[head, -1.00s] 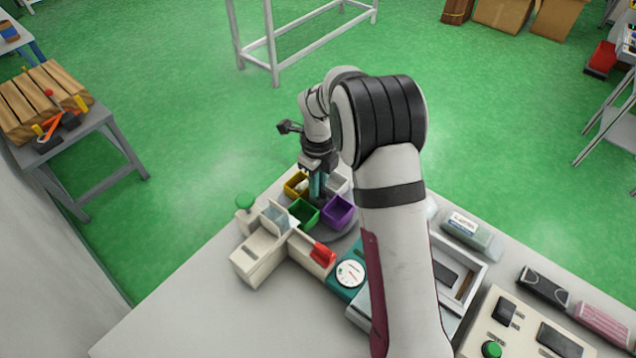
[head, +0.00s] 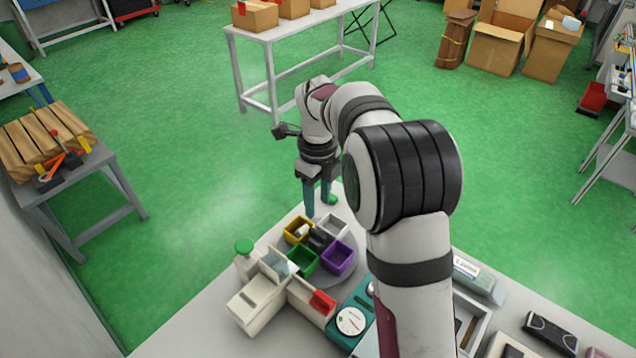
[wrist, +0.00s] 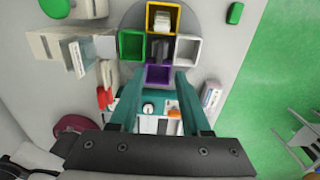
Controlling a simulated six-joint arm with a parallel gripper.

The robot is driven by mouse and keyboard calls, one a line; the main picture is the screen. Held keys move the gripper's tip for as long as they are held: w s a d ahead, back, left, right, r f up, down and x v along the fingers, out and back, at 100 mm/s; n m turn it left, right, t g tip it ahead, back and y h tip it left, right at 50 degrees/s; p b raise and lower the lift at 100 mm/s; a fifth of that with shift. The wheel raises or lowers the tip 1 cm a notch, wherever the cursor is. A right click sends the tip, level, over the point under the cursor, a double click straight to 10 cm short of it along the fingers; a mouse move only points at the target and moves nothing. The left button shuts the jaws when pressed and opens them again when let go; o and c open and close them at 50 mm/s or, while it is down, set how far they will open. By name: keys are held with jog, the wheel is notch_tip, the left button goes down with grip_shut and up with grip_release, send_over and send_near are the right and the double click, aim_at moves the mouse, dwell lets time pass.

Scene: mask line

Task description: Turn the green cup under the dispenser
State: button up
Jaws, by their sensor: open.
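The green cup (head: 303,260) sits on the round grey turntable (head: 352,270), in the front-left spot, with yellow, white and purple cups around a dark centre hub (head: 319,238). The dispenser (head: 262,292) is a pale box with a clear chute (head: 279,264) beside the green cup; I cannot tell whether the chute overhangs it. In the wrist view the green cup (wrist: 132,45) is at the left of the hub. My gripper (head: 318,208) is open and empty, pointing down above the turntable's back side. Its teal fingers (wrist: 156,80) stand apart in the wrist view.
The yellow cup (head: 298,229) holds something pale. The purple cup (head: 338,256) is at front right, the white cup (head: 332,226) at back right. A red part (head: 322,301) and a dial scale (head: 351,320) stand in front. A small green block (head: 331,199) lies behind.

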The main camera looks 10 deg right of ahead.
notch_tip(320, 180, up, 6)
jog(key=shift+f, duration=0.25)
jog(key=shift+s, duration=0.1)
